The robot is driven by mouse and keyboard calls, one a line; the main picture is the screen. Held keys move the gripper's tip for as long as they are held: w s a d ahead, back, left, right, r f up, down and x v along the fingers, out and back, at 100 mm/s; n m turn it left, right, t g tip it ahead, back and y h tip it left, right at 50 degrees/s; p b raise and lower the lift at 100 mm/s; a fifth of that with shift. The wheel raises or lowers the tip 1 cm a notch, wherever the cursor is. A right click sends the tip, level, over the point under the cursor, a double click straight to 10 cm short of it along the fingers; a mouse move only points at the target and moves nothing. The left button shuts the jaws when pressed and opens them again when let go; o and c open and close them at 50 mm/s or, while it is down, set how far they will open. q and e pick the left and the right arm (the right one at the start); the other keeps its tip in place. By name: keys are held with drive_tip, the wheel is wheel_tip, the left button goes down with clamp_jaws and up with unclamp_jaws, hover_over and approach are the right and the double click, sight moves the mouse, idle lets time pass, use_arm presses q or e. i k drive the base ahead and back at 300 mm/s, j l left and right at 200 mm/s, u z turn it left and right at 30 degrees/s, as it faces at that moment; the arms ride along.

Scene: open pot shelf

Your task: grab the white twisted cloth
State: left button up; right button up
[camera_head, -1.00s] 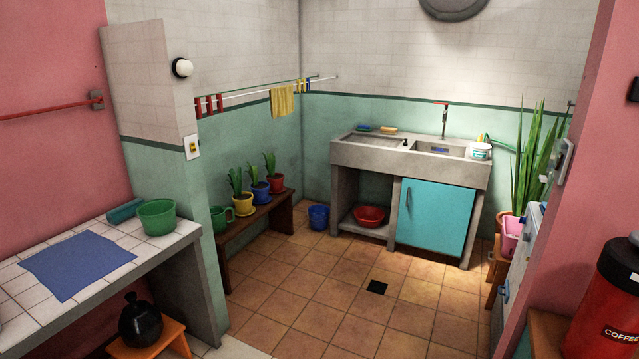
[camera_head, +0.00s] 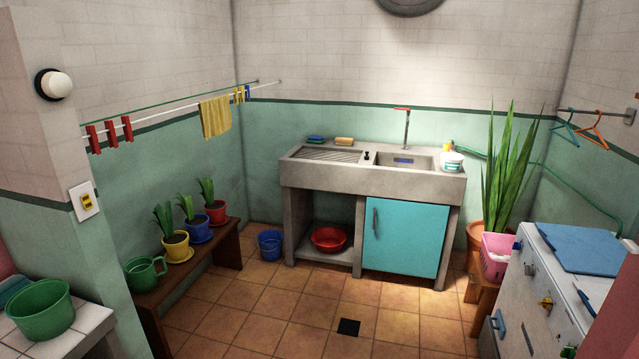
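No twisted white cloth can be clearly made out. A pink basket (camera_head: 496,268) at the right, on a wooden stool, holds something white (camera_head: 498,256), too small to identify. A yellow cloth (camera_head: 215,117) hangs on the drying rail at the left. Neither of my grippers is in view.
A concrete sink (camera_head: 375,172) with a turquoise door (camera_head: 403,232) stands at the back. A bench (camera_head: 190,275) with potted plants lines the left wall. A white appliance (camera_head: 555,290) is at the right, beside a tall plant (camera_head: 508,175). The tiled floor (camera_head: 300,315) between is clear.

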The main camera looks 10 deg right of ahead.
sight(501, 257)
drive_tip(key=i+z, duration=0.35)
drive_tip(key=i, duration=0.25)
drive_tip(key=i+j+z, duration=0.1)
drive_tip(key=i+z, duration=0.3)
drive_tip(key=i, duration=0.2)
drive_tip(key=i+z, duration=0.4)
drive_tip(key=i+j+z, duration=0.25)
drive_tip(key=i+z, duration=0.2)
drive_tip(key=i, duration=0.15)
drive_tip(key=i+j+z, duration=0.85)
